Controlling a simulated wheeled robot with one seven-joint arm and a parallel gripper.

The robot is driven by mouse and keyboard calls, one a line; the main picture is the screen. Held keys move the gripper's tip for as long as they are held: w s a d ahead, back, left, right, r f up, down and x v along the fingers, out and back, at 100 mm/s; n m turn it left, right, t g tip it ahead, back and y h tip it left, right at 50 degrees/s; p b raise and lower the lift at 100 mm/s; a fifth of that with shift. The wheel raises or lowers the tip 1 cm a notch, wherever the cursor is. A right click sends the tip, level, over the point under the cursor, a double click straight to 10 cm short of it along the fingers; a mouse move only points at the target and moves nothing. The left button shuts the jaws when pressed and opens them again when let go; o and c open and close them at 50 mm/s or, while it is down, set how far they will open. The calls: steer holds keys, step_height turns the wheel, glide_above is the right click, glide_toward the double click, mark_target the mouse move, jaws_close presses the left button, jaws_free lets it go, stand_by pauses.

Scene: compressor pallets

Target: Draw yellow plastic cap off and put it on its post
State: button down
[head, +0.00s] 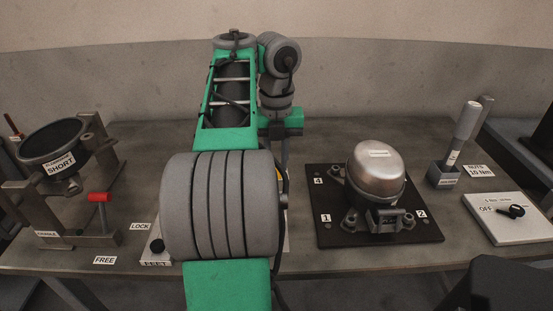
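No yellow plastic cap and no post for it can be made out. A thin yellowish sliver (280,182) shows at the right edge of my arm, too small to identify. The silver domed compressor (376,172) stands upright on a dark pallet (330,232) marked 1, 2 and 4, right of my arm. My gripper (285,150) hangs down behind my arm, left of the pallet. Its fingertips are hidden, so I cannot tell whether it is open or holds anything.
A round fixture labelled SHORT (54,140) and a red-handled lever (100,198) stand at the left, near FREE and LOCK labels. A grey tool in a holder (444,176) and a white switch panel (505,220) are at the right. The table behind the compressor is clear.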

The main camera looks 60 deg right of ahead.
steer(key=shift+f+b, duration=2.2)
steer(key=shift+f, duration=0.35)
steer(key=shift+f+b, duration=1.35)
steer(key=c, duration=1.1)
jaws_free()
steer(key=shift+r, duration=0.1)
steer(key=shift+c, duration=0.2)
step_height(320, 180, up, 8)
steer(key=p, duration=0.7)
steer(key=shift+p, duration=0.3)
